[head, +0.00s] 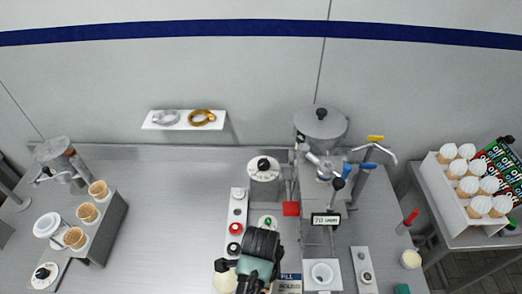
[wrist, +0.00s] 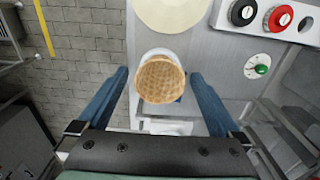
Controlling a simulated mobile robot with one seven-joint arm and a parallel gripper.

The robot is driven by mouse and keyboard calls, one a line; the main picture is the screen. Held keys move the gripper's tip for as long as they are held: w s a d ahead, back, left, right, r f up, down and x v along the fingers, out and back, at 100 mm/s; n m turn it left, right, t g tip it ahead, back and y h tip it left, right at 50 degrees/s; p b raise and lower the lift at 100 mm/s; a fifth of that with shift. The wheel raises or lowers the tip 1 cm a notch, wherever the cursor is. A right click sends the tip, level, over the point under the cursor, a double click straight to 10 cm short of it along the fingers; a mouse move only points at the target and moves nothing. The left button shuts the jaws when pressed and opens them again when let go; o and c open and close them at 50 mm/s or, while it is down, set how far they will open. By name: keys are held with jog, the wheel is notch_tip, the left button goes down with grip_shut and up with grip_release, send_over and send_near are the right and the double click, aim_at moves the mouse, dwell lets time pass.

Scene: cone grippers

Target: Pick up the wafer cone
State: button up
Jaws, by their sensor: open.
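A tan wafer cone (wrist: 160,79) with a waffle pattern shows its round open top in the wrist view, seated in or on a white holder. My gripper (wrist: 158,74) is open, with one blue finger on each side of the cone and a visible gap on both sides. I cannot tell from this view how far the fingertips are above or below the rim. In the head view my gripper (head: 258,262) is at the bottom middle; its fingers and this cone are hidden there.
Three other cones (head: 87,212) stand in a grey rack at the left. A control strip (head: 236,230) with knobs is close by. A pale round disc (wrist: 171,12) lies beyond the cone. A dispensing machine (head: 320,130) stands to the right; the counter at left centre is clear.

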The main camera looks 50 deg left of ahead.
jog(key=shift+f, duration=0.95)
jog(key=c, duration=0.8)
